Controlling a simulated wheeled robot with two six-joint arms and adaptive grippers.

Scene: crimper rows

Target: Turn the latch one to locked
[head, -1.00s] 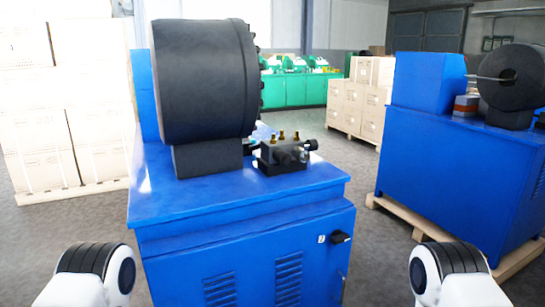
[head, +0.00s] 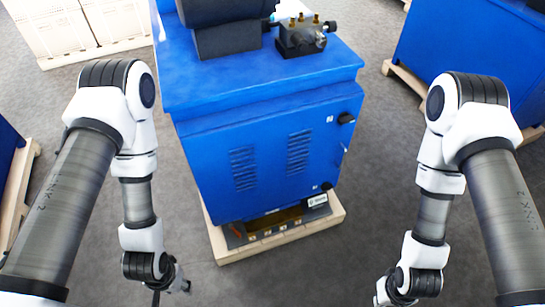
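The blue crimper cabinet (head: 270,160) stands in front of me with its vented door facing me. A black latch knob (head: 346,118) sits at the door's upper right, beside a small white label. A second small black fitting (head: 327,186) sits at the lower right. I cannot tell which is latch one, nor how either is turned. My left gripper (head: 178,284) hangs low at the cabinet's left, well apart from it. My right gripper (head: 384,294) hangs low at the right, partly cut off by the frame's bottom edge. Both grippers are too small to judge and touch nothing visible.
The cabinet rests on a wooden pallet (head: 275,243) that sticks out at the front. Another blue machine (head: 465,50) stands on a pallet at the right. Pale boxes (head: 60,22) are stacked at the back left. The grey floor before the cabinet is clear.

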